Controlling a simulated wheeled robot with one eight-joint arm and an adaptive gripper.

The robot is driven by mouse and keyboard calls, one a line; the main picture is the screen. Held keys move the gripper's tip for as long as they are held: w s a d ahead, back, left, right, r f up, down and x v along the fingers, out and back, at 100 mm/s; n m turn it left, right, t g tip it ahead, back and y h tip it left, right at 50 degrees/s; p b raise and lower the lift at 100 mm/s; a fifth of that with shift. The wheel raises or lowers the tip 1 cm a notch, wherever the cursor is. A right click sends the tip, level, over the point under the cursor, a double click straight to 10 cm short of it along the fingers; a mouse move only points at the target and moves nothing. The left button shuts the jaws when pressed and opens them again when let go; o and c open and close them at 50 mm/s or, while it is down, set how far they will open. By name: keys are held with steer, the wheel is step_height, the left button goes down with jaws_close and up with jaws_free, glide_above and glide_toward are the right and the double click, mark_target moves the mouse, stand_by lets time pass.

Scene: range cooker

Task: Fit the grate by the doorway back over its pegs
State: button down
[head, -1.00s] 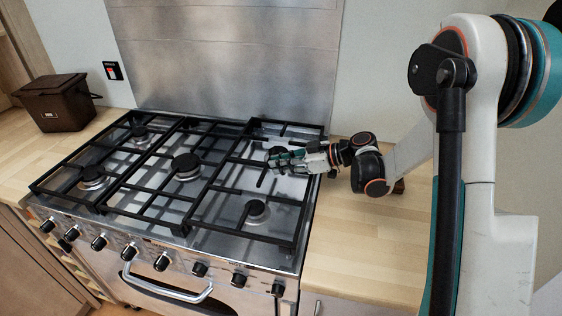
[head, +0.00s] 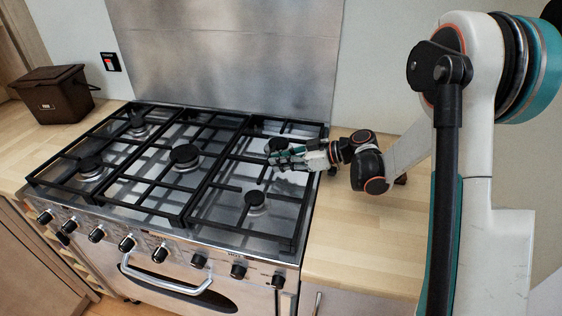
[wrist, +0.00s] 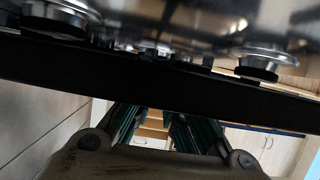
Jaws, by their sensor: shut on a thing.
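The right-hand grate (head: 228,187), a black barred frame, lies over the right burners of the hob. My gripper (head: 276,160) reaches in from the right across its right side bar, near the rear burner. In the wrist view a dark grate bar (wrist: 160,78) crosses the whole picture and hides the tips of my gripper (wrist: 157,128). My gripper is shut on this grate. The grate looks close to level, low over the steel hob. Whether its feet sit on the pegs cannot be seen.
The middle grate (head: 140,194) and left grate (head: 62,165) lie alongside to the left. Burner caps (head: 255,198) stand beneath the bars. A steel splashback (head: 230,60) rises behind. Wooden worktop (head: 340,240) to the right is mostly clear. A brown bin (head: 55,95) stands far left.

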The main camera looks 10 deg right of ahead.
steer(key=shift+f+b, duration=0.3)
